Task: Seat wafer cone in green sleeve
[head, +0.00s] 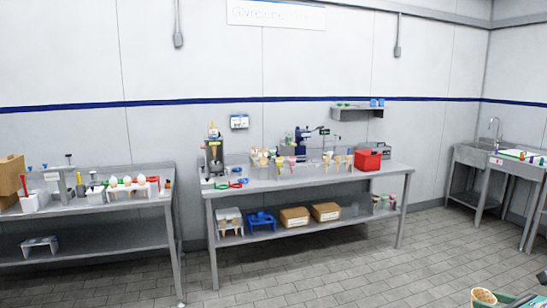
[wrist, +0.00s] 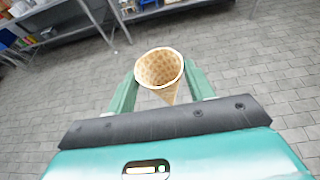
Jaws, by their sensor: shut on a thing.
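A tan wafer cone (wrist: 160,70) shows in the wrist view, mouth up, with its narrow end pointing down toward the gripper body. My gripper (wrist: 162,82) is shut on the cone, with one green finger on each side of it. In the head view the cone (head: 484,296) is at the bottom right corner, beside part of my gripper (head: 505,298). Several cones stand in racks on the middle bench, some with coloured sleeves, too small to tell apart. I cannot make out the green sleeve for certain.
The middle steel bench (head: 310,180) carries machines, cone racks and a red box (head: 368,160). The left bench (head: 85,203) holds tubs and a white rack. A sink (head: 490,150) stands at the right. The tiled floor (head: 330,278) before the benches is clear.

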